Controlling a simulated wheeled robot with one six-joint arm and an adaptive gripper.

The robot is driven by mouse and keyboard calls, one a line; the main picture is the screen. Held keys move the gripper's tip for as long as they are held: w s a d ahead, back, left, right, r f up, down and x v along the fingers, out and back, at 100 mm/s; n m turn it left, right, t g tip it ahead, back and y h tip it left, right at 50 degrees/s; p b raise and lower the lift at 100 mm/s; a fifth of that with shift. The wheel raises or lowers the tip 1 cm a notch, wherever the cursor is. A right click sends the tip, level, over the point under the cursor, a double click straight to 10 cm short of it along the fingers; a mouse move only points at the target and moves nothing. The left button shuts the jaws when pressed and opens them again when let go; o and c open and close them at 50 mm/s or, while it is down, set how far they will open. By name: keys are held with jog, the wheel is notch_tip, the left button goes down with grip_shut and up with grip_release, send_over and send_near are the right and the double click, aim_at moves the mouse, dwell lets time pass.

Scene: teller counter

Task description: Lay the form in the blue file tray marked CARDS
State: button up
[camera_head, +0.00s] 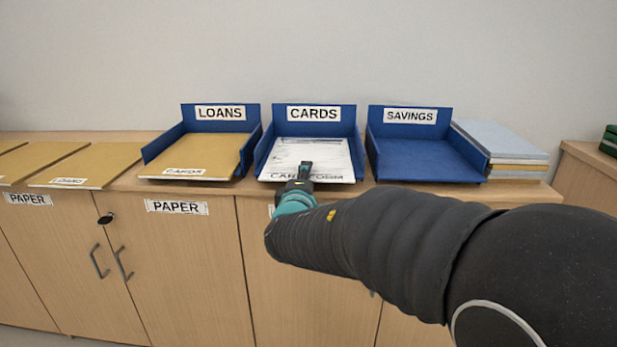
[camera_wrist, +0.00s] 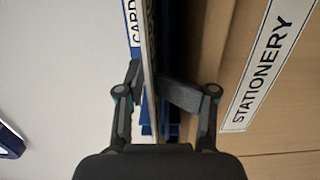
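The form (camera_head: 318,153) is a white printed sheet with "CARD FORM" along its front edge. It is over the floor of the blue CARDS tray (camera_head: 341,115), between the side walls. I cannot tell whether it rests on the tray floor or hangs slightly above. My gripper (camera_head: 304,173) is at the form's front edge, with one finger above it. In the wrist view my gripper (camera_wrist: 153,84) is shut on the form (camera_wrist: 149,40), seen edge-on between the fingers. The lower finger is hidden in the head view.
The blue LOANS tray (camera_head: 247,155) to the left holds a tan folder (camera_head: 190,152). The blue SAVINGS tray (camera_head: 425,160) to the right is empty, with a paper stack (camera_head: 500,140) beside it. More tan folders (camera_head: 90,163) lie on the wooden counter at left.

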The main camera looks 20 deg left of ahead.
jog(key=shift+s+d, duration=0.85)
jog(key=shift+s, duration=2.95)
jog(key=s+d+f+m+g+h, duration=0.1)
jog(key=s+d+m+g+h, duration=0.2)
jog(key=d, duration=0.7)
jog(key=d+f+m+g+h, duration=0.1)
jog(key=d+m+g+h, duration=0.3)
jog(key=d, duration=0.7)
jog(key=s+d+f+m+h, duration=0.1)
jog(key=s+d+m+h, duration=0.2)
jog(key=d, duration=0.7)
jog(key=s+d+f+m+g+y, duration=0.2)
jog(key=s+f+m+y, duration=0.1)
jog(key=s, duration=0.6)
jog(key=s+d+f+m+g+y, duration=0.3)
jog(key=s+m, duration=0.3)
jog(key=s, duration=0.2)
jog(key=shift+s+f+m, duration=0.3)
jog(key=shift+s+f, duration=0.05)
jog(key=shift+f, duration=0.2)
jog(key=shift+s+a+y, duration=0.2)
jog(key=shift+y, duration=0.1)
jog(key=shift+c, duration=1)
jog(key=shift+a, duration=0.1)
grip_shut()
jog(key=shift+a, duration=0.1)
